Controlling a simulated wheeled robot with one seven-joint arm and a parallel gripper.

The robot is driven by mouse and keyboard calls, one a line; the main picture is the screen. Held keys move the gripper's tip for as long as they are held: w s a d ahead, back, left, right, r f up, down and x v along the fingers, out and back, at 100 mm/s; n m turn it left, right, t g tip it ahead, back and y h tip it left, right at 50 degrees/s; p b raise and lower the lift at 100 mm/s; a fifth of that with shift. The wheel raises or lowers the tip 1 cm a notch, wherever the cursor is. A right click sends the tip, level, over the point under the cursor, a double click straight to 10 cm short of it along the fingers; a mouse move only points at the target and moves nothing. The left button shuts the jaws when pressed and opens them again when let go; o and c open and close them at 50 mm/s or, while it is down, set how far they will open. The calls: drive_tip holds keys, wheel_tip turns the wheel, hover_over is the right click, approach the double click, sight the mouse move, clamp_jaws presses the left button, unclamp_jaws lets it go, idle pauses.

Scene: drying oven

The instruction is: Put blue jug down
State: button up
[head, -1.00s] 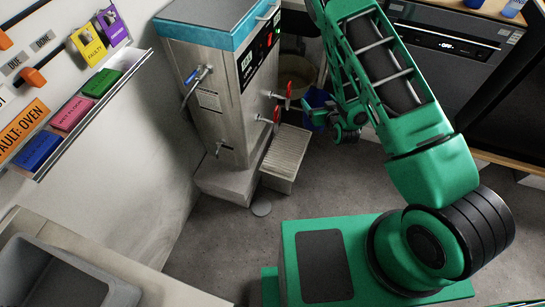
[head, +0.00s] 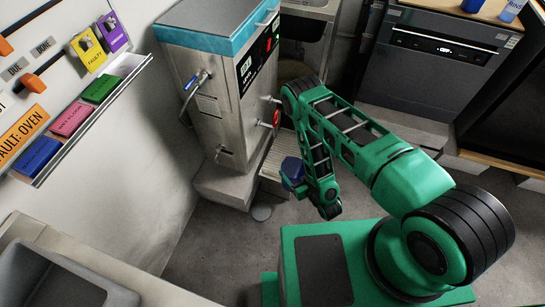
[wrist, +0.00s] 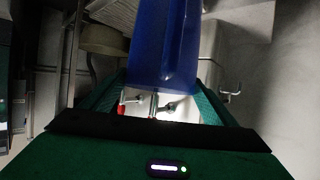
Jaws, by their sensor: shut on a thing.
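The blue jug (head: 291,168) is in my gripper (head: 297,184), in front of the steel dispenser and close to its ribbed drip tray (head: 276,160). From the head view I cannot tell whether it touches the tray. In the wrist view the blue jug (wrist: 163,45) fills the upper middle, between the green fingers of my gripper (wrist: 165,98). My gripper is shut on it. My arm hides part of the tray and the jug's far side.
The steel dispenser (head: 222,95) with red-handled taps (head: 276,118) stands at the left of my arm. A dark oven-like appliance (head: 430,65) is at the back right. A grey sink basin (head: 50,275) is at the lower left. Grey floor (head: 225,235) is open in front of the dispenser.

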sight(288, 160)
drive_tip(key=w+r+x, duration=0.1)
drive_tip(key=r+x, duration=0.2)
drive_tip(key=x, duration=1.4)
drive_tip(key=shift+w+a, duration=0.25)
drive_tip(key=shift+a, duration=0.2)
drive_tip(key=shift+r, duration=0.15)
drive_tip(key=o, duration=1.4)
drive_tip(key=shift+o, duration=0.2)
drive_tip(key=v, duration=1.2)
drive_tip(key=shift+d, duration=0.1)
